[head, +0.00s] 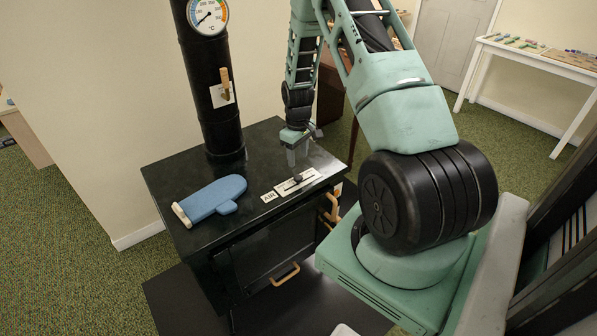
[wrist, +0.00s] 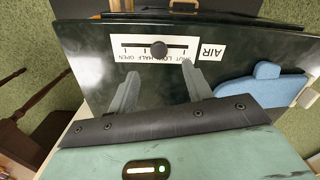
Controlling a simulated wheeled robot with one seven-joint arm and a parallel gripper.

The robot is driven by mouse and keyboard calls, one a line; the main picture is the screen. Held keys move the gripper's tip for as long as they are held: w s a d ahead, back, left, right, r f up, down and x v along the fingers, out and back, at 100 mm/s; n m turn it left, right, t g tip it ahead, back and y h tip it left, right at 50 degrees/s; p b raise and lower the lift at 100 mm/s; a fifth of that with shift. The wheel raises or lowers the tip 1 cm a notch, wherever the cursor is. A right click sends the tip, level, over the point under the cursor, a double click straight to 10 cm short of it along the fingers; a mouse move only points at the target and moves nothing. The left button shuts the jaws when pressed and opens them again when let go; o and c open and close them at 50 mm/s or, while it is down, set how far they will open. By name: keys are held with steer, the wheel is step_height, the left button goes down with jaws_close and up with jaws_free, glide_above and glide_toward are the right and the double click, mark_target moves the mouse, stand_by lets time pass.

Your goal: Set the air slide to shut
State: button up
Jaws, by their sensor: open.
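The air slide is a dark round knob (head: 297,178) on a white plate (head: 283,190) at the stove top's front edge, beside an AIR label (head: 269,197). In the wrist view the knob (wrist: 158,49) stands near the middle of its slot. My gripper (head: 298,155) points down above the stove top, just behind the knob. In the wrist view its open fingers (wrist: 158,82) are empty, with the knob beyond their tips.
The black stove top (head: 175,180) carries a blue oven mitt (head: 215,197) at left. A black flue pipe (head: 208,100) with a dial (head: 208,15) rises at the back. Wooden-handled fittings (head: 285,275) are on the stove's front. The surface around the plate is clear.

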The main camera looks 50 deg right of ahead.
mark_target(298, 177)
steer(key=f, duration=0.7)
steer(key=shift+w+d+p, duration=0.15)
steer(key=shift+w+p, duration=0.2)
steer(key=shift+p, duration=0.05)
steer(key=shift+s+f, duration=0.25)
steer(key=shift+f, duration=0.25)
jaws_close()
steer(key=a, duration=0.2)
steer(key=w+a, duration=0.1)
steer(key=a, duration=0.2)
steer(key=shift+w+a+b, duration=0.15)
steer(key=shift+a+b, duration=0.15)
steer(key=shift+b, duration=0.05)
jaws_free()
steer(key=shift+w, duration=0.1)
